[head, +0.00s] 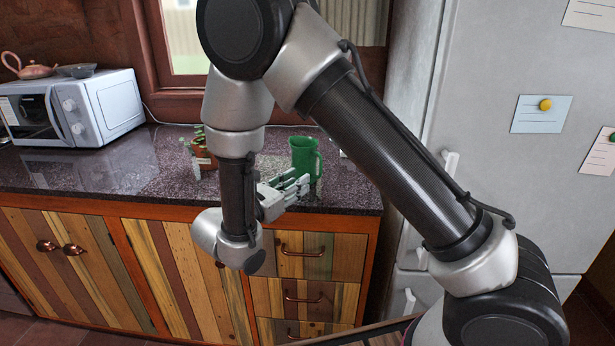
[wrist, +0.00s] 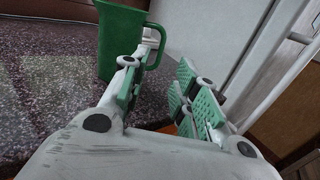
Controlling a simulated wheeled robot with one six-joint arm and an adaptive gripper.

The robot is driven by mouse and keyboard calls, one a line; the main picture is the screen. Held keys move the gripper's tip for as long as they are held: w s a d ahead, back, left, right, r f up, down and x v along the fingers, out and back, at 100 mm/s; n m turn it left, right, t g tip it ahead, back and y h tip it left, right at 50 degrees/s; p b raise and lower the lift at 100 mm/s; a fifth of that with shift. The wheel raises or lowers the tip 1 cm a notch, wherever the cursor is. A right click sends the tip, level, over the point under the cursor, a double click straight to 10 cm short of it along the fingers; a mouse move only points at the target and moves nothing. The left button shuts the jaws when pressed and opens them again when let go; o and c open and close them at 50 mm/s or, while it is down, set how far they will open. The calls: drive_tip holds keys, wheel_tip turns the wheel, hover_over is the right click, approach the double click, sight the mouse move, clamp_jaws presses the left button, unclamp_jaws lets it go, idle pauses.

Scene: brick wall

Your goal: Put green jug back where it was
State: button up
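The green jug (head: 305,158) stands upright on the dark speckled countertop (head: 345,197), near its right end by the fridge. My gripper (head: 297,184) is in front of the jug at counter height, its fingers pointing toward the right. In the wrist view the jug (wrist: 121,42) is at the upper left, with its handle on the right side, close to the tip of my left finger. The fingers of my gripper (wrist: 163,75) are apart with nothing between them. I cannot tell whether a finger touches the handle.
A potted plant (head: 204,150) stands left of the jug, partly behind my arm. A microwave (head: 75,108) with a teapot (head: 27,68) on top is at the far left. The fridge (head: 470,90) stands close on the right. The counter between microwave and plant is clear.

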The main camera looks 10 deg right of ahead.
drive_tip(key=s+d+r+m+g+y, duration=0.1)
drive_tip(key=s+d+r+m+g, duration=0.25)
drive_tip(key=d, duration=0.25)
drive_tip(key=s+d+r+m+g, duration=0.2)
drive_tip(key=d+r+m+g, duration=0.15)
drive_tip(key=d, duration=0.35)
drive_tip(key=s+d+r+m+g+y, duration=0.1)
drive_tip(key=s+d+r+m+g, duration=0.1)
drive_tip(key=d+r+m+g, duration=0.25)
drive_tip(key=s+d+r+m+t+y, duration=0.1)
drive_tip(key=s+d+m+t+y, duration=0.1)
drive_tip(key=s+m+y, duration=0.4)
drive_tip(key=s+d+r+m+t+y, duration=0.2)
drive_tip(key=s+d+m+y, duration=0.2)
drive_tip(key=s, duration=0.7)
drive_tip(key=shift+s+d+m+y, duration=0.2)
drive_tip(key=shift+m+y, duration=0.8)
drive_tip(key=shift+m, duration=0.95)
drive_tip(key=shift+r+t, duration=0.1)
drive_tip(key=shift+t, duration=0.15)
